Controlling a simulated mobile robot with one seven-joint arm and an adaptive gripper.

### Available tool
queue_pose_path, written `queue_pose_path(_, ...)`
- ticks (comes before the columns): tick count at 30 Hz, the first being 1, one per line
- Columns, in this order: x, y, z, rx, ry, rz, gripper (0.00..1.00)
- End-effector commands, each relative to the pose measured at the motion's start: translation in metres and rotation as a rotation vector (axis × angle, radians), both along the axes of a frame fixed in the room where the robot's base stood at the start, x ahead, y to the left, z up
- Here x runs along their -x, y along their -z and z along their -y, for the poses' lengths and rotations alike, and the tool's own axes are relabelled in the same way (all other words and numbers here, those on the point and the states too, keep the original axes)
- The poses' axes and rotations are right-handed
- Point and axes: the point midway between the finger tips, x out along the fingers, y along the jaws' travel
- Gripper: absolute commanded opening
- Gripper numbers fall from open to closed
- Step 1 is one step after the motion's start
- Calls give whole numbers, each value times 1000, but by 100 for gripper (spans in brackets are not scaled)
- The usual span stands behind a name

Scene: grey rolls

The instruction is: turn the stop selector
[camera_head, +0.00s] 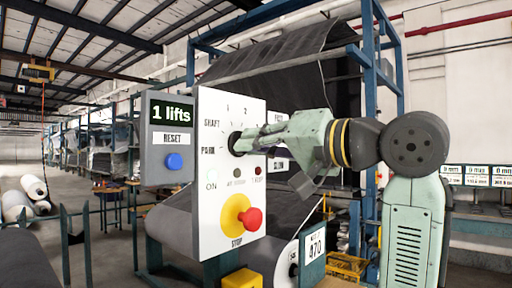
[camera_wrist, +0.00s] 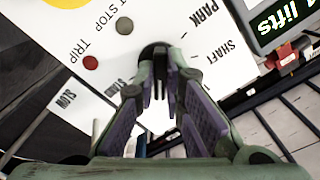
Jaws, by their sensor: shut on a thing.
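A white control panel (camera_head: 216,215) faces me, with a black round selector knob (camera_head: 235,143) at its upper middle. The labels SHAFT, PARK, 1 and 2 stand around the knob. My gripper (camera_head: 246,143) reaches in from the right and is shut on the knob. In the wrist view the dark knob (camera_wrist: 153,49) lies between and beyond my fingertips (camera_wrist: 160,88), which hide part of it. The exact direction of its pointer cannot be told. A red mushroom button (camera_head: 250,218) on a yellow round plate (camera_head: 232,214), marked STOP, sits lower on the panel.
Small lamps sit in a row between knob and button, including a dark red one (camera_head: 258,170) marked TRIP. Behind stands a blue frame (camera_head: 383,70) with a grey roll.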

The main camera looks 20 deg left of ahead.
Motion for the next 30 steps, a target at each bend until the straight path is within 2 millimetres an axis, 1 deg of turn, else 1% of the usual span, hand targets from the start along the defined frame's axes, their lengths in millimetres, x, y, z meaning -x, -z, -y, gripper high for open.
queue_pose_path(6, 1, 0, 0, -56, -1, -150, 0)
queue_pose_path(12, 0, 0, 0, -89, -1, -244, 0)
queue_pose_path(19, 0, 0, 0, -109, -1, -297, 0)
queue_pose_path(30, 0, 0, 0, -111, 0, -306, 0)
